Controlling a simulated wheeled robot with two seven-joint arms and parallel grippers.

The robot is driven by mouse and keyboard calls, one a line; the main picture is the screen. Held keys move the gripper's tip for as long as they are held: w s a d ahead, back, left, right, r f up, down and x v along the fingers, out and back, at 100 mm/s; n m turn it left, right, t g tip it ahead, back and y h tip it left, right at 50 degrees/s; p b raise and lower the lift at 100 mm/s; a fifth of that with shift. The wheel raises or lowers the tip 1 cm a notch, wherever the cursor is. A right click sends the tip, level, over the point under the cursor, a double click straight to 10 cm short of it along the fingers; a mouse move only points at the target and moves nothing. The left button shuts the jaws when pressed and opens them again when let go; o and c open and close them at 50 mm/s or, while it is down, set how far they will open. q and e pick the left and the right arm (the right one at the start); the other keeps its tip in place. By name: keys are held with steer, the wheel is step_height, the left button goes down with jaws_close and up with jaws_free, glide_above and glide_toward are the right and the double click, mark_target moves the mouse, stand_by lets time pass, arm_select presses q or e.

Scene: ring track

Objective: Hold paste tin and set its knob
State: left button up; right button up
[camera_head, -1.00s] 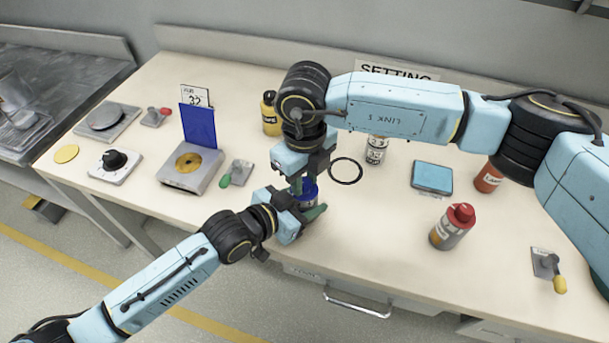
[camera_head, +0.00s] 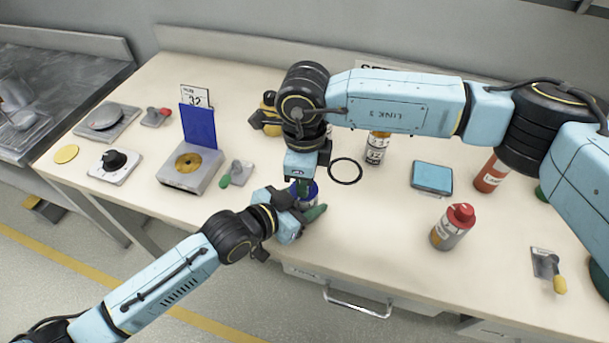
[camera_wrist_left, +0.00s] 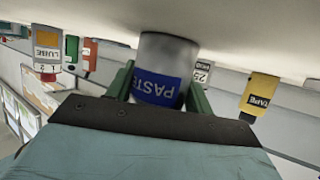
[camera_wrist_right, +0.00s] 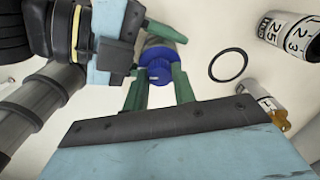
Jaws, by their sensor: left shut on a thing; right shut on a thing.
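The paste tin (camera_head: 311,198) stands near the table's front edge, mostly hidden by my grippers in the head view. In the left wrist view it is a grey cylinder with a blue PASTE label (camera_wrist_left: 157,88), upside down in the picture. My left gripper (camera_head: 308,207) is shut on its side, with green fingers on both sides of it (camera_wrist_left: 160,85). My right gripper (camera_head: 305,182) comes from above. In the right wrist view its fingers (camera_wrist_right: 158,82) are closed on the blue knob (camera_wrist_right: 157,66) on top of the tin. The knob's setting marks cannot be read.
A black ring (camera_head: 345,171) lies right of the tin. A grey device with a blue flap (camera_head: 198,125) and a green-handled lever (camera_head: 236,174) are left.

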steer(key=shift+n, duration=0.3)
steer(key=o, duration=0.7)
steer(key=shift+o, duration=0.2)
steer(key=shift+r, duration=0.1)
step_height(320, 180, up, 12)
stand_by(0.4)
